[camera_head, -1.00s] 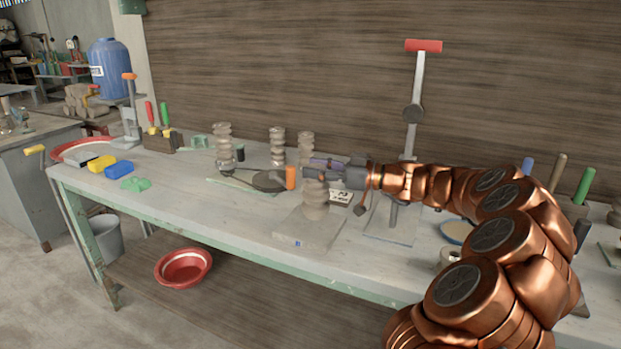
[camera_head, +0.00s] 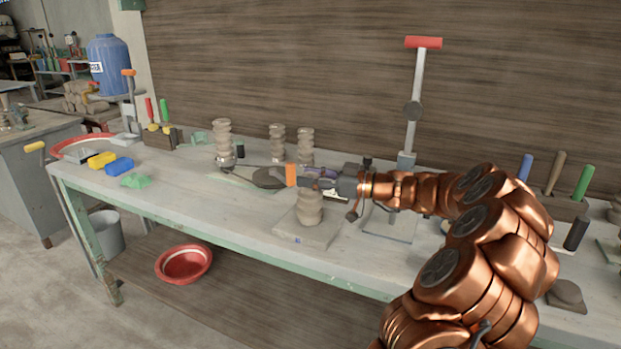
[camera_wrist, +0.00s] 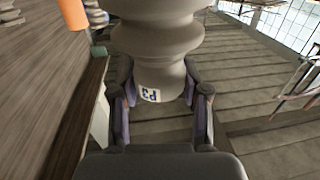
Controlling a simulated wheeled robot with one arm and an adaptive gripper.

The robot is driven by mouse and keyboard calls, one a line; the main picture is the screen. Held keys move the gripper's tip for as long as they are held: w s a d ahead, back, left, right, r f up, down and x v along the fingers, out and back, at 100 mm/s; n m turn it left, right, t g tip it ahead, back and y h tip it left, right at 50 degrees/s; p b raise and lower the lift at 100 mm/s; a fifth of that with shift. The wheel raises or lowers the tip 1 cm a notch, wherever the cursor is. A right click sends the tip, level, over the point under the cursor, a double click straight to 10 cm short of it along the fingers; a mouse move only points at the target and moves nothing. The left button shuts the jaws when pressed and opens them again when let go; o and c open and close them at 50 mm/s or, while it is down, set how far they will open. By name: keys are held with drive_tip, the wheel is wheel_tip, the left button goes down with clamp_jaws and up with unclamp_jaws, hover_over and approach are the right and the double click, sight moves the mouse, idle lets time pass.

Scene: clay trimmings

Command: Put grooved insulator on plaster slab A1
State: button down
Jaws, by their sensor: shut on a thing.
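My gripper (camera_head: 318,182) is shut on a grey-brown ribbed clay insulator (camera_head: 309,206). In the wrist view the two fingers (camera_wrist: 160,110) sit on either side of the insulator (camera_wrist: 160,40), which has a small label with blue characters near its end. In the head view the insulator stands upright over a pale slab (camera_head: 325,232) at the bench's front edge. Its lower end appears to meet the slab, but I cannot tell whether it bears on it. A small blue mark shows on the slab's front face; it is too small to read.
Ribbed clay pieces (camera_head: 223,145), (camera_head: 277,145) and (camera_head: 305,147) stand at the back. An orange cylinder (camera_head: 290,175) is just left of my gripper. A tall red-handled stand (camera_head: 415,110) rises behind my arm.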

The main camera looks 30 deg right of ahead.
drive_tip(key=shift+f, duration=0.1)
drive_tip(key=c, duration=0.6)
unclamp_jaws()
drive_tip(key=shift+o, duration=0.2)
drive_tip(key=shift+r, duration=0.2)
drive_tip(key=b+v, duration=0.1)
drive_tip(key=v, duration=1.1)
